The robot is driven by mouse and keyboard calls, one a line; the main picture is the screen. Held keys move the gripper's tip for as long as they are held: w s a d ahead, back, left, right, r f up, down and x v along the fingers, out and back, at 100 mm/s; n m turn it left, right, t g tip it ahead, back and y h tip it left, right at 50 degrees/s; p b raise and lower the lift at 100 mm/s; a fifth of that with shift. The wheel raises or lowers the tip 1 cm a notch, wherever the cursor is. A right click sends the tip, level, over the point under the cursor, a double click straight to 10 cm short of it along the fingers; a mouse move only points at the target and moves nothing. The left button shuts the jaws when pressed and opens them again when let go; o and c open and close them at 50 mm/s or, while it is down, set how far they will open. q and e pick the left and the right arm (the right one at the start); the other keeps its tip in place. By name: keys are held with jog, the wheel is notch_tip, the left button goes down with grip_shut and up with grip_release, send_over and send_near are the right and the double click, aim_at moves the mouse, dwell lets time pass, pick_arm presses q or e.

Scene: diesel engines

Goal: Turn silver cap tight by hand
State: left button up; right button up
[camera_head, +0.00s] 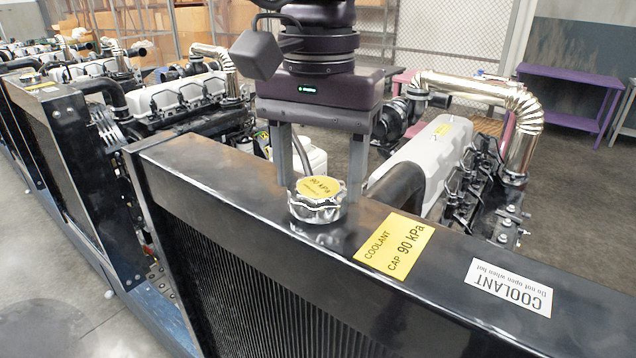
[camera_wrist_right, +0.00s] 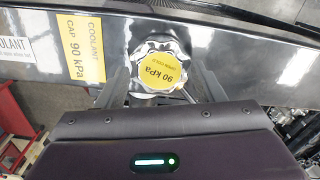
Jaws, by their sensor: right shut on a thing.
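The silver cap (camera_head: 318,208) with a yellow round "90 kPa" label sits on top of the black radiator tank (camera_head: 200,168). My right gripper (camera_head: 320,188) comes down from above with one finger on each side of the cap and is shut on it. In the right wrist view the cap (camera_wrist_right: 150,48) shows between the two fingers, its label (camera_wrist_right: 160,71) turned at a slant. The lower parts of the fingers are partly hidden behind the cap in the head view. My left gripper is in neither view.
A yellow "COOLANT CAP 90 kPa" sticker (camera_head: 395,244) and a white coolant sticker (camera_head: 509,287) lie flat on the tank. Behind stand the engine's grey cover (camera_head: 425,160) and a shiny exhaust pipe (camera_head: 522,130). More engines line up at left; a purple bench (camera_head: 570,90) stands at the back right.

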jog(key=shift+s+f, duration=0.1)
jog(key=shift+f, duration=0.15)
jog(key=o, duration=1.5)
jog(key=shift+r, duration=0.15)
jog(key=shift+c, duration=0.2)
jog(key=shift+c, duration=0.4)
